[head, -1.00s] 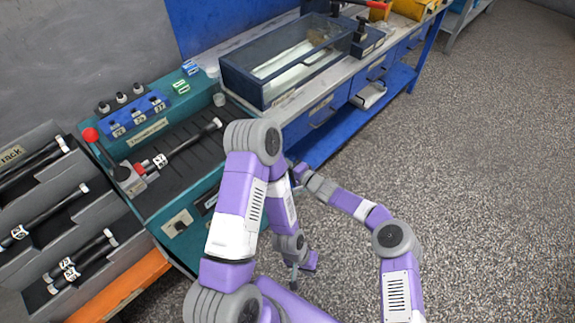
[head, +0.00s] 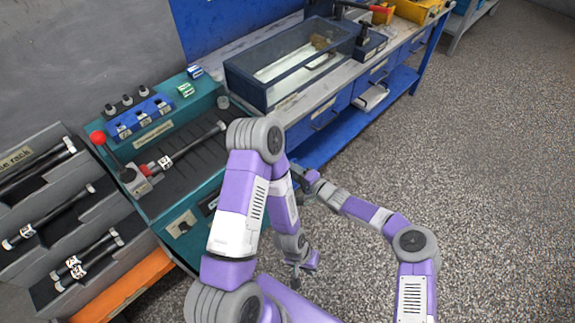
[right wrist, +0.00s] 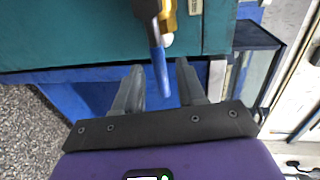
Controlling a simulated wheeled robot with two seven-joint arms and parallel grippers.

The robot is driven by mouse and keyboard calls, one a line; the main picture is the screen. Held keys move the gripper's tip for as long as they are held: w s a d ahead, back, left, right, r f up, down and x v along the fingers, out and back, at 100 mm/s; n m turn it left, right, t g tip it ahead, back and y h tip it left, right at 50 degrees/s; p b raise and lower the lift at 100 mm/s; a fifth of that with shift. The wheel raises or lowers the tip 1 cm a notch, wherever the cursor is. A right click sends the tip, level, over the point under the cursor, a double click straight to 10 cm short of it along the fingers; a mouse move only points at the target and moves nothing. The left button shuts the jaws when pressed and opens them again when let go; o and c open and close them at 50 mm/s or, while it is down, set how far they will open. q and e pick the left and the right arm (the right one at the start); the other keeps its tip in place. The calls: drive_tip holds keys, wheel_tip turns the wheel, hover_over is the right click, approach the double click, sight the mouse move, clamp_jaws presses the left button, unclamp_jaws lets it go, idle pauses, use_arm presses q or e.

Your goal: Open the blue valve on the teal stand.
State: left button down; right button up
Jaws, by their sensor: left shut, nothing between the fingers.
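The teal stand (head: 165,209) stands at the left in the head view, and its teal side (right wrist: 60,35) fills the top of the right wrist view. The blue valve handle (right wrist: 159,70) hangs from a dark part, its tip between the fingers of my right gripper (right wrist: 160,66). The fingers are apart, with a gap on both sides of the handle. In the head view my right gripper (head: 298,174) is small and partly hidden beside my left arm. My left gripper (head: 304,264) is shut and empty, low in front of the stand. The valve cannot be made out in the head view.
A yellow part (right wrist: 169,18) is beside the handle. A bench (head: 350,103) with a glass-topped tank (head: 262,92) adjoins the stand. A grey rack (head: 35,190) with dark rods is at the left. The speckled floor at the right is clear.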

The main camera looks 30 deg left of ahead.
drive_tip(key=p+v, duration=0.1)
drive_tip(key=v, duration=0.2)
drive_tip(key=shift+d, duration=0.25)
drive_tip(key=s+d+f+n+g+h, duration=0.1)
drive_tip(key=s+d+f+g+h, duration=0.1)
drive_tip(key=s+d+f+h, duration=0.35)
drive_tip(key=s+d+f+n+g+h, duration=0.1)
drive_tip(key=s+d+f+g+h, duration=0.15)
drive_tip(key=s+d, duration=0.65)
drive_tip(key=s+d+h, duration=0.1)
drive_tip(key=s+d, duration=0.2)
drive_tip(key=d, duration=0.4)
drive_tip(key=s+d+m+t+h, duration=0.1)
drive_tip(key=s+d, duration=0.2)
drive_tip(key=d, duration=0.5)
drive_tip(key=s+d+r+m+h, duration=0.1)
drive_tip(key=s+d, duration=0.2)
drive_tip(key=d, duration=0.4)
drive_tip(key=shift+d, duration=0.2)
drive_tip(key=shift+a, duration=0.15)
